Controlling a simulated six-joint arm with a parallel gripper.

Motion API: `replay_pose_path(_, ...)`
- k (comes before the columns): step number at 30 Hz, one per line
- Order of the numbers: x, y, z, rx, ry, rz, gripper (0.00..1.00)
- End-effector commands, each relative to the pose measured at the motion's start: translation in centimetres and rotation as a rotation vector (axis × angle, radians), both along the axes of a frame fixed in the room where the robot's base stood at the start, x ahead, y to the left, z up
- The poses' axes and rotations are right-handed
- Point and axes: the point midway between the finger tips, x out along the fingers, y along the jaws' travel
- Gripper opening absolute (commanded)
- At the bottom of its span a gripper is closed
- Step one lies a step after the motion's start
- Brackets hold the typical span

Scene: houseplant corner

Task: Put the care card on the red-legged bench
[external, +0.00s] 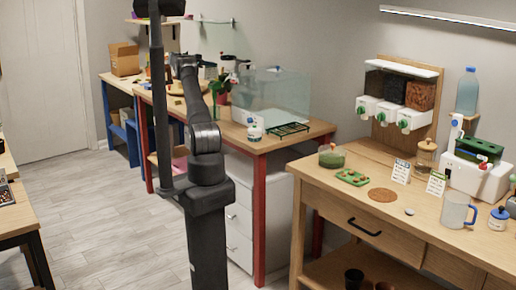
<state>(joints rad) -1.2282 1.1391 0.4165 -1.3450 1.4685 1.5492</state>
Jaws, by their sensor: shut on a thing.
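The red-legged bench (267,146) stands in the middle, with a wooden top and red legs. My arm reaches away from the camera over its far left part. My gripper (170,77) is small, dark and partly covered by my own arm and pole there. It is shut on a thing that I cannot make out. Two white printed cards stand on the right-hand wooden bench, a left one (401,171) and a right one (437,183). I cannot tell whether either is the care card.
The red-legged bench carries a glass tank (285,92), a green rack (288,129), a white bottle (254,130) and a potted plant (219,88). The right-hand bench (340,184) holds a green tray (352,178), a mug (457,211) and feeders. Floor at left is clear.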

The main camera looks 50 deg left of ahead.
Motion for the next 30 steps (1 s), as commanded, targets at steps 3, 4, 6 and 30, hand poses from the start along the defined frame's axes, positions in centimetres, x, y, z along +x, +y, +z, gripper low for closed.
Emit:
replay_pose_path(3,-1.4,2.7,-3.5,-0.002,-0.003,0.062,0.0)
replay_pose_path(4,-1.7,3.3,-4.3,-0.003,-0.003,0.074,0.0)
replay_pose_path(6,-2.3,4.4,-5.9,-0.003,-0.004,0.103,0.0)
replay_pose_path(30,6.8,-3.1,-16.5,-0.002,-0.018,-0.094,0.0)
